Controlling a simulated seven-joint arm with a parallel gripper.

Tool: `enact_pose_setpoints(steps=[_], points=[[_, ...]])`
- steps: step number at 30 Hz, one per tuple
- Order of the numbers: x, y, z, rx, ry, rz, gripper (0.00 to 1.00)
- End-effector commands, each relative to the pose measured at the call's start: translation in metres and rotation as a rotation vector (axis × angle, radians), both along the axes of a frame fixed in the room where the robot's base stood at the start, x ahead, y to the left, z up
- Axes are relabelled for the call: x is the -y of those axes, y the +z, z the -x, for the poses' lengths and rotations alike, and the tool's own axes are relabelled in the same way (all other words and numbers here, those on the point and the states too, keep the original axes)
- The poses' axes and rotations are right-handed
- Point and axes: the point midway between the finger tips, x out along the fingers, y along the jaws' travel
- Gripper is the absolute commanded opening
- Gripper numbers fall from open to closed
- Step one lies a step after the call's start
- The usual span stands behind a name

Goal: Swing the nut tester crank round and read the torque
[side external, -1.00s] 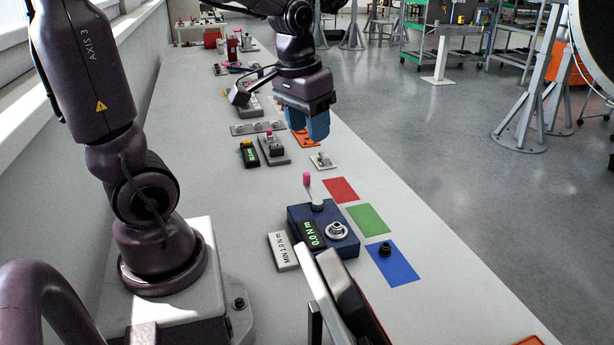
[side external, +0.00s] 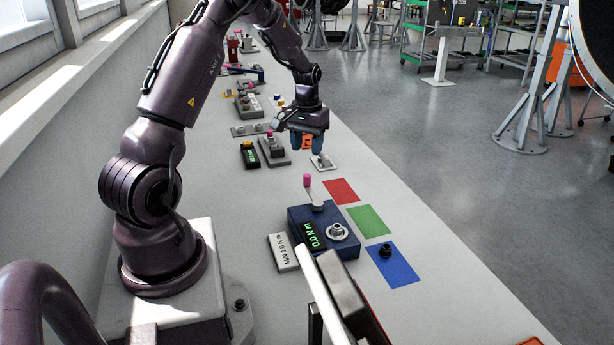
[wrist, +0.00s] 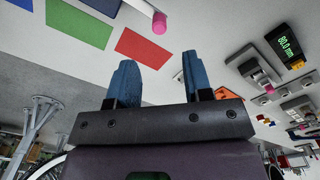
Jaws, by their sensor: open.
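The nut tester (side external: 300,228) is a dark blue box on the bench in the side view. Its green display (side external: 312,235) reads 0.0 N m. A crank with a pink knob (side external: 307,180) stands at its back edge; the pink knob (wrist: 159,23) also shows at the top of the wrist view. A silver nut (side external: 337,231) sits on top of the box. A label (side external: 283,252) beside it reads MIN 1.0 N m. My gripper (side external: 307,143), with blue fingers, is open and empty, above the bench behind the tester and apart from the crank.
Red (side external: 341,191), green (side external: 368,220) and blue (side external: 393,264) patches lie right of the tester; a dark nut (side external: 385,249) sits on the blue one. A small switch plate (side external: 323,162) and another box with a pink knob (side external: 273,150) stand near my gripper.

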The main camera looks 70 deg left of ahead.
Motion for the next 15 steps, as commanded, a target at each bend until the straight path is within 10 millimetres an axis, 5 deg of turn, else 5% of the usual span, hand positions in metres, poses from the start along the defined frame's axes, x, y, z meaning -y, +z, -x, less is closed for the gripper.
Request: enact_pose_setpoints(steps=[6,15], points=[[0.001,-0.049,0.001,-0.004,-0.001,0.005,0.46],[0.001,-0.087,0.000,0.000,-0.001,0.001,0.46]])
